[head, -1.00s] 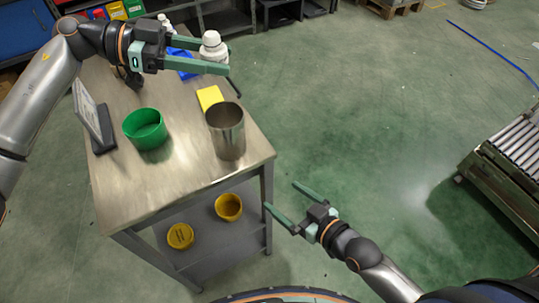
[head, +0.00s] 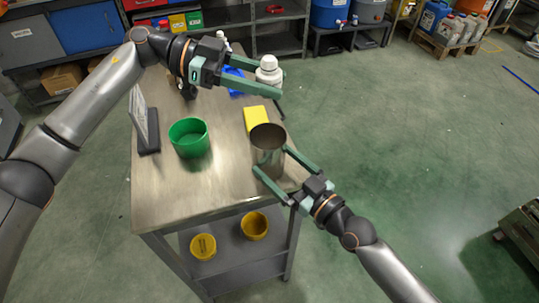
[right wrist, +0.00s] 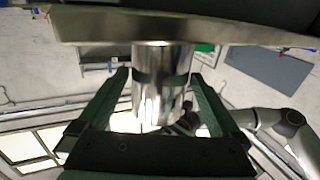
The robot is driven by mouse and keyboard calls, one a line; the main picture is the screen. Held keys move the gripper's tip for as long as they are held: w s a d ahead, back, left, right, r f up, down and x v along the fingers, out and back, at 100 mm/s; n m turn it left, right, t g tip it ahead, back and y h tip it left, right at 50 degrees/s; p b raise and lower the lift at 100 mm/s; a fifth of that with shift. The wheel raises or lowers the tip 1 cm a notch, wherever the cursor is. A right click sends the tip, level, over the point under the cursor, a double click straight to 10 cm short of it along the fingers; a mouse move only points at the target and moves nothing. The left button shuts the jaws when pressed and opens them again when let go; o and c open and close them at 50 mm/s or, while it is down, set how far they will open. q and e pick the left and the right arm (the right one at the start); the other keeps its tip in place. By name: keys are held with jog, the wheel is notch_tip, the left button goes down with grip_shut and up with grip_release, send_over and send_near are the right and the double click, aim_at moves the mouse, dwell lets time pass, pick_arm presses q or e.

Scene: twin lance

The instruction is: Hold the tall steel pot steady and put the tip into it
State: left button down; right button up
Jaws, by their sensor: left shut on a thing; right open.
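The tall steel pot (head: 266,153) stands upright at the table's near right corner. My right gripper (head: 272,161) is open with one finger on each side of it. In the right wrist view the pot (right wrist: 160,92) lies between the fingers, with gaps showing on both sides. My left gripper (head: 281,83) is above the table's far right side, its fingers on a white bottle (head: 268,71). A thin dark rod (head: 280,109) shows below the bottle; I cannot tell whether it is joined to it. No tip is visible in the pot.
The steel table (head: 200,190) also carries a green cup (head: 189,138), a yellow block (head: 256,118), a blue item (head: 233,80) and a dark-framed panel (head: 147,125). Two yellow containers (head: 254,225) sit on its lower shelf.

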jog(key=shift+x, duration=1.75)
jog(key=shift+c, duration=0.4)
jog(key=c, duration=1)
jog(key=shift+c, duration=0.2)
